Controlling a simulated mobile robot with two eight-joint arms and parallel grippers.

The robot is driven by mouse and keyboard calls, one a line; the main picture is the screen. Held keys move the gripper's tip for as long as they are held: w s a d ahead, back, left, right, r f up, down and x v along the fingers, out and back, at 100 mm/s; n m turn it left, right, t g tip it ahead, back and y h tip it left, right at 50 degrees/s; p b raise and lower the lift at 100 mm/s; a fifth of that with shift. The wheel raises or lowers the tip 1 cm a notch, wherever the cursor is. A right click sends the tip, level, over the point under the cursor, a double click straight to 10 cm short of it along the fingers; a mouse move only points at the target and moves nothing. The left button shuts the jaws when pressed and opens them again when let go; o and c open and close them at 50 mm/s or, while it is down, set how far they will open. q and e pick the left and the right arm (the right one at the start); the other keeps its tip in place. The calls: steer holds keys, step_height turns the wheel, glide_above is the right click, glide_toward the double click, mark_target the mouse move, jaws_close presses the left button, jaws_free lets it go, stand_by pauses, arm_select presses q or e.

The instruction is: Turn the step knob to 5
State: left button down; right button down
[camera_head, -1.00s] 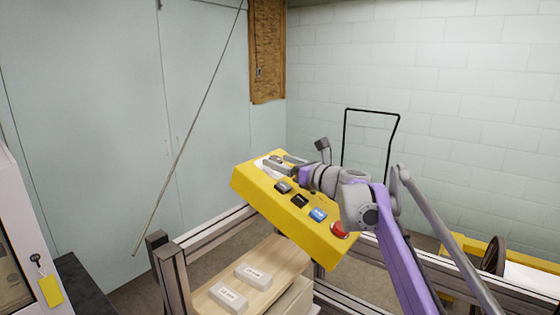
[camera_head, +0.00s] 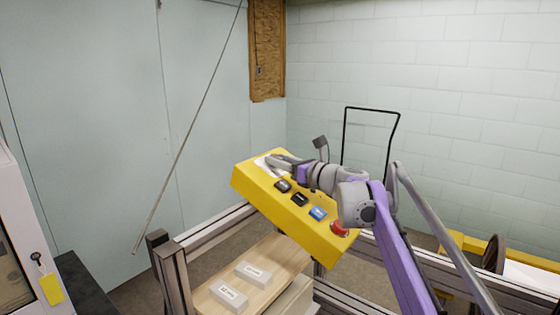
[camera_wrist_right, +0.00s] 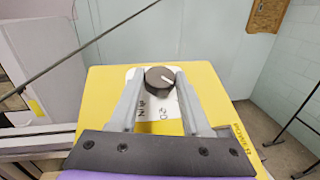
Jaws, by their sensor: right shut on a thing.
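The step knob (camera_wrist_right: 160,77) is dark and round with a white pointer line, seen in the right wrist view on a white dial plate (camera_wrist_right: 168,125) with printed marks. The pointer slants toward the lower right there. The plate is on the far end of the yellow control box (camera_head: 300,222). My right gripper (camera_wrist_right: 160,75) has its two fingers on either side of the knob and is shut on it. In the head view my right gripper (camera_head: 274,161) is over the box's far end and hides the knob. Most dial numbers are hidden or unclear. My left gripper is not in view.
Two dark buttons, a blue button (camera_head: 318,213) and a red button (camera_head: 339,229) line the box nearer me. Metal rails (camera_head: 215,230) and a wooden board (camera_head: 262,252) with two white labelled blocks lie below. A black upright frame (camera_head: 346,135) stands behind.

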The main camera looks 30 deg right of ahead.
steer(key=n+g+y+p, duration=0.1)
steer(key=n+y, duration=0.1)
steer(key=n+g+y+p, duration=0.1)
steer(key=n+y+p, duration=0.1)
steer(key=n, duration=0.1)
steer(key=d+n+g+y+p, duration=0.1)
steer(key=n+y+p, duration=0.1)
steer(key=y, duration=0.1)
steer(key=shift+w+r, duration=0.25)
steer(key=shift+w, duration=0.05)
steer(key=shift+f+n+g+y+p, duration=0.15)
steer(key=shift+n+g+y+p, duration=0.3)
steer(key=shift+n+g+y, duration=0.55)
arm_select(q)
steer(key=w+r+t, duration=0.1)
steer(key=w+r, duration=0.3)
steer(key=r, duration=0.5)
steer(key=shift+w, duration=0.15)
arm_select(e)
steer(key=shift+f+n+g+y, duration=0.1)
steer(key=shift+n+g+y, duration=0.4)
steer(key=shift+n+g, duration=0.6)
steer(key=shift+n, duration=0.3)
steer(key=shift+c, duration=1.8)
jaws_free()
